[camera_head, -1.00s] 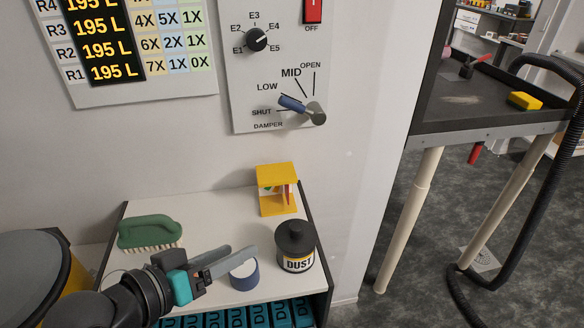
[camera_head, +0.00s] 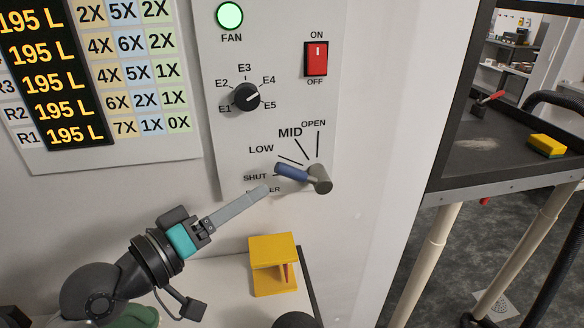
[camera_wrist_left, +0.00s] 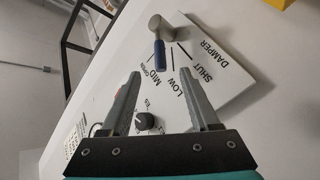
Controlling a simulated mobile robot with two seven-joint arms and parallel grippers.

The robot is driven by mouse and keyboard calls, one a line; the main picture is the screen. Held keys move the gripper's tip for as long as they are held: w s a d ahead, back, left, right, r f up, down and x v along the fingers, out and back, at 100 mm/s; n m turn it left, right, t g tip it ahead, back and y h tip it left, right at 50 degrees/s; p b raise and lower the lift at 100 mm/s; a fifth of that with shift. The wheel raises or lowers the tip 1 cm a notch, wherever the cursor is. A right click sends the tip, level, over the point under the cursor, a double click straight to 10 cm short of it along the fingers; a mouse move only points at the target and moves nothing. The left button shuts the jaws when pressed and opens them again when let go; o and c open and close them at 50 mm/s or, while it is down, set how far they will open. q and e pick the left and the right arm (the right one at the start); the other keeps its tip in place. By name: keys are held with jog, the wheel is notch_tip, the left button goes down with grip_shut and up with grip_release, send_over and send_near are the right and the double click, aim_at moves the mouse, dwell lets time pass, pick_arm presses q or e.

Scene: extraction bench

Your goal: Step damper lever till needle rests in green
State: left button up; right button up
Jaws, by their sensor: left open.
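The damper lever has a blue handle (camera_head: 291,172) on a grey hub (camera_head: 320,180). Its handle points left, between the LOW and SHUT marks of the panel (camera_head: 225,130). My left gripper (camera_head: 268,190) is just below and left of the handle, and its fingers overlap the DAMPER label. In the left wrist view the gripper (camera_wrist_left: 161,76) is open and empty, with the blue handle (camera_wrist_left: 159,57) just beyond the gap between its fingertips, apart from them. I cannot make out a needle or a green band. My right gripper is not in view.
The panel also holds a black knob (camera_head: 246,97), a red switch (camera_head: 316,58) and a lit green FAN lamp (camera_head: 229,16). A yellow stand (camera_head: 273,265) sits on the white shelf (camera_head: 222,280) below. The wall right of the lever is clear.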

aim_at(284, 177)
pick_arm(q)
jog(key=x, duration=0.9)
jog(key=shift+x, duration=0.9)
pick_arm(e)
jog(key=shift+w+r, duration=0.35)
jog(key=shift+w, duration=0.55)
pick_arm(q)
grip_shut()
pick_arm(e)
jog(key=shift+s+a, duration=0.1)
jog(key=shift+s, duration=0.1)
